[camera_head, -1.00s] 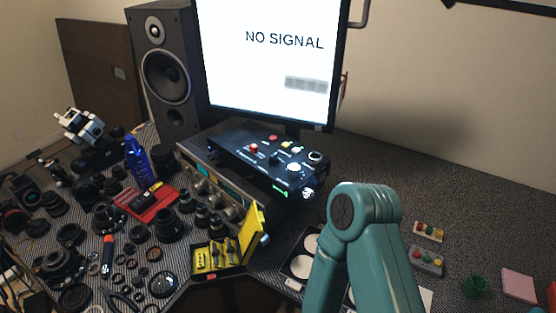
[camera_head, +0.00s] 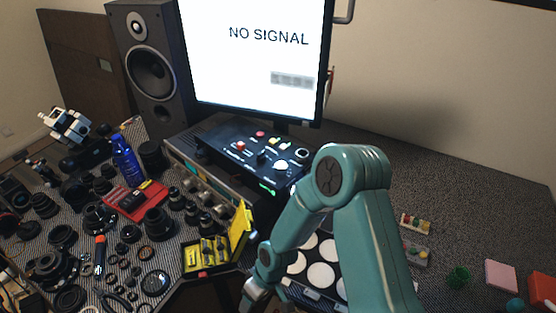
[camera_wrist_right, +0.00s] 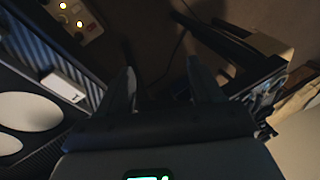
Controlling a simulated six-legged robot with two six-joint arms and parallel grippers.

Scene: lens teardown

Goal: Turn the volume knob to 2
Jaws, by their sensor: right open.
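A black control box (camera_head: 250,150) with several knobs and lit buttons stands below the monitor. Under and in front of it is a silver-fronted unit (camera_head: 205,187) with several round knobs. No label marking a volume knob or its number can be read. My right arm comes in from the bottom right, and its gripper (camera_head: 248,301) hangs low near the front edge, well below and apart from both devices. In the right wrist view the gripper (camera_wrist_right: 163,76) shows two dark fingers apart with nothing between them. My left gripper is not in view.
A yellow open case (camera_head: 210,254) lies close left of my right gripper. A black tray with white discs (camera_head: 321,275) is behind my forearm. Lens parts crowd the left side. A monitor (camera_head: 255,50) and speaker (camera_head: 150,75) stand behind.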

